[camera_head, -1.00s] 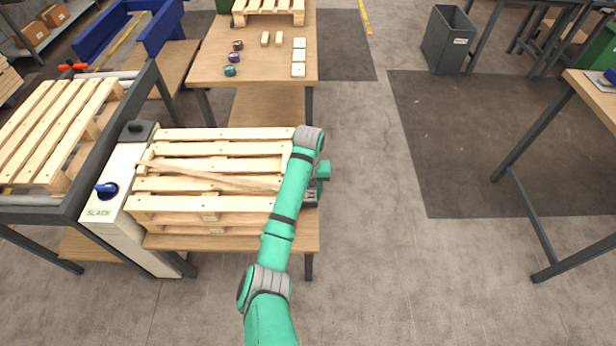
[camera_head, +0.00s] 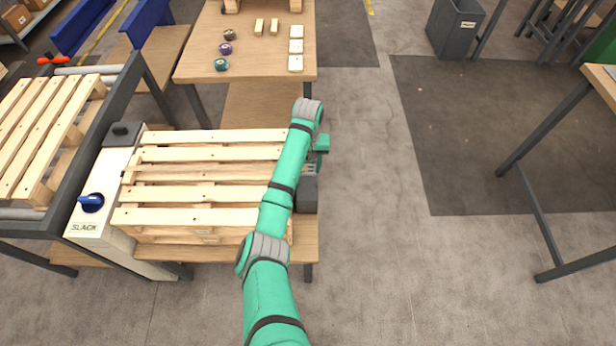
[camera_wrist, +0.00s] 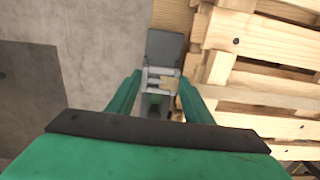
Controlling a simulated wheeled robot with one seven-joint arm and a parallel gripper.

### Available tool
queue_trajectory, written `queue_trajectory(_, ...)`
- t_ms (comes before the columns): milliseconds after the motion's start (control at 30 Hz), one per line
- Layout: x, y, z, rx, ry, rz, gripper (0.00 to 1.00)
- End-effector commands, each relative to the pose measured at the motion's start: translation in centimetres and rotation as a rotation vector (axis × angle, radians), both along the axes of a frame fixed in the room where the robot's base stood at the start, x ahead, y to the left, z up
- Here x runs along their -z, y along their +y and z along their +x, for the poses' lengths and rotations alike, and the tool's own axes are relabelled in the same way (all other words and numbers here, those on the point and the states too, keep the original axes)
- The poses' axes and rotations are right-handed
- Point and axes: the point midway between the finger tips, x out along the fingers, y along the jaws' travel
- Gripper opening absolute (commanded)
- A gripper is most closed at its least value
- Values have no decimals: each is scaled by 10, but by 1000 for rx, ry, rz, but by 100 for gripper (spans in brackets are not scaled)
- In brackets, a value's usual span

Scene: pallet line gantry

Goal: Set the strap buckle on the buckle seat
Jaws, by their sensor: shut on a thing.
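The strap buckle (camera_wrist: 160,78), a small grey metal frame with cross bars and a brass-coloured part, lies between the fingers of my gripper (camera_wrist: 158,88) in the wrist view. My gripper (camera_head: 315,160) is shut on it, beside the right end of the pallet in the head view. A dark grey block (camera_head: 307,194), which looks like the buckle seat, stands at the table's right edge; it also shows in the wrist view (camera_wrist: 165,48). The buckle appears close to the block; I cannot tell whether they touch. My arm partly hides the pallet's right end.
The wooden pallet (camera_head: 200,195) lies left of my arm. A pale console with a blue knob (camera_head: 91,202) marked SLACK stands at its left. Behind is a table (camera_head: 195,72) with small coils and blocks.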

Motion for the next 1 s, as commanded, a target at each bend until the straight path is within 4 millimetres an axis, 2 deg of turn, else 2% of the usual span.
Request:
queue_trajectory(133,26,2,-1,-4,3,0,23)
queue_trajectory(433,50,1,-1,-2,2,0,23)
queue_trajectory(600,72,-1,-1,0,2,1,23)
queue_trajectory(1000,80,-1,0,1,0,-1,23)
